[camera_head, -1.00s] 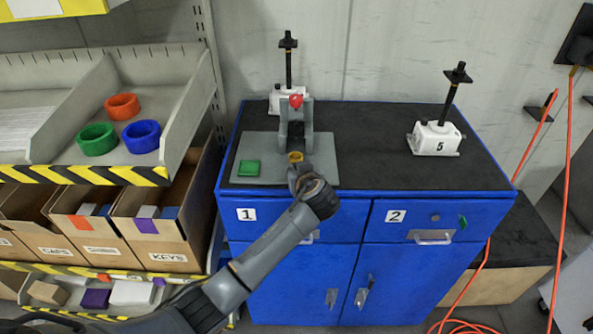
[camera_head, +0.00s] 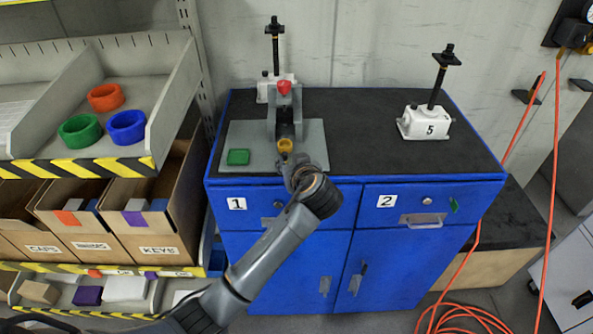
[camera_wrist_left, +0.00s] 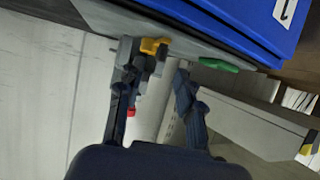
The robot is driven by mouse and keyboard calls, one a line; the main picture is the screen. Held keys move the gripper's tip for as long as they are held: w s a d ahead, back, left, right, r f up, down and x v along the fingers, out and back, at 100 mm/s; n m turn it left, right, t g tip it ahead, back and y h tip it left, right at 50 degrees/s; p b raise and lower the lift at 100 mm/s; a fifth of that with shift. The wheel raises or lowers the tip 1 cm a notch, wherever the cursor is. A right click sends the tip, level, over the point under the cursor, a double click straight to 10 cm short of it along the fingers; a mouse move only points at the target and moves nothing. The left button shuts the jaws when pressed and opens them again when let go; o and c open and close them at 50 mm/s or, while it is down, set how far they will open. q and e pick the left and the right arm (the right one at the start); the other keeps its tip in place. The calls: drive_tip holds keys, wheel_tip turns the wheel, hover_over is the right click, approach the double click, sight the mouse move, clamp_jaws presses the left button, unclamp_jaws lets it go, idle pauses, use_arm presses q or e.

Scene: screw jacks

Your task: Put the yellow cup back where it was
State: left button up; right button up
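The yellow cup (camera_head: 285,145) shows as a small yellow ring at the front of a grey press with a red knob (camera_head: 284,87), on a grey plate (camera_head: 316,142) on the blue cabinet. The yellow cup also shows in the left wrist view (camera_wrist_left: 153,45), just beyond the fingertips and nearer the left-hand finger. My left gripper (camera_head: 290,168) is in front of the press, its fingers partly hidden by its wrist. In the wrist view its fingers (camera_wrist_left: 158,72) are spread apart; I see no grip on the cup. My right gripper is out of view.
Orange (camera_head: 106,97), green (camera_head: 80,130) and blue (camera_head: 127,127) rings sit in a shelf tray at left. A green block (camera_head: 238,157) lies on the plate. A white jack marked 5 (camera_head: 425,123) stands at right; the cabinet top between is clear.

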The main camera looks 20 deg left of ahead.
use_arm(q)
drive_tip(key=b+v, duration=0.1)
drive_tip(key=v, duration=0.5)
drive_tip(key=shift+s+d, duration=0.1)
drive_tip(key=shift+s, duration=0.05)
